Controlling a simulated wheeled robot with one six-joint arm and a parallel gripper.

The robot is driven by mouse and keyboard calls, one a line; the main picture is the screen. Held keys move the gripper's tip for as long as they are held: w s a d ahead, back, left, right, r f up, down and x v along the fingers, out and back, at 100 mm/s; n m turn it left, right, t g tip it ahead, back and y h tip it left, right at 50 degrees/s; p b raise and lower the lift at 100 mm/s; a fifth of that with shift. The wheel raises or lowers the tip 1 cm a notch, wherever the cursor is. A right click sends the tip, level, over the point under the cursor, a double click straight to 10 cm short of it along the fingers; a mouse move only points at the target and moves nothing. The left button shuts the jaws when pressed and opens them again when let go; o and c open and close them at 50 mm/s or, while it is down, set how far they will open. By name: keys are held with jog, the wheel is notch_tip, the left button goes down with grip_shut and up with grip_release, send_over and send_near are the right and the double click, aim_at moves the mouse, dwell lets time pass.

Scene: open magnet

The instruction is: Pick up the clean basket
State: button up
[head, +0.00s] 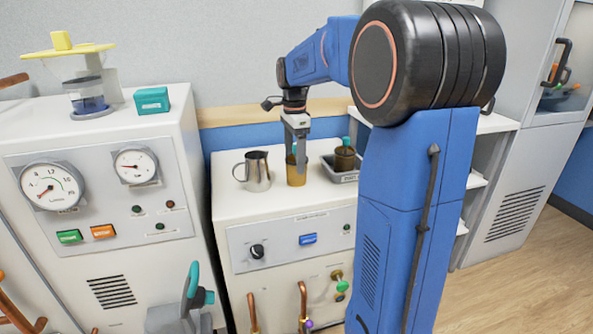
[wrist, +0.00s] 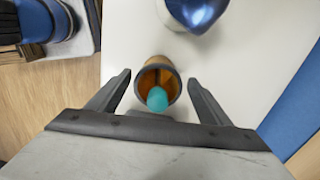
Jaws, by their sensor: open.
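An amber-brown basket (head: 296,179) with a teal knob stands upright on the white counter top, below my gripper (head: 298,160). In the wrist view the basket (wrist: 171,83) shows its dark rim, amber inside and teal knob. It lies between the two spread fingers of my gripper (wrist: 159,79), with gaps on both sides. My gripper is open and holds nothing. A second, darker brown basket (head: 345,160) with a teal knob stands in a grey tray (head: 350,177) to the right. I cannot read the tray's label to tell which basket is called clean.
A metal pitcher (head: 257,172) stands close to the left of the basket; it also shows in the wrist view (wrist: 196,10). A cabinet with gauges (head: 52,186) stands at the left. The counter front (head: 290,245) has a knob and pipes. Wooden floor (head: 530,270) is clear at right.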

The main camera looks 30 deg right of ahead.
aim_at(293, 179)
jog(key=f, duration=0.4)
jog(key=shift+s+d, duration=0.2)
jog(key=shift+d, duration=0.05)
jog(key=shift+f, duration=0.65)
jog(key=c, duration=1.2)
jog(key=shift+r, duration=0.15)
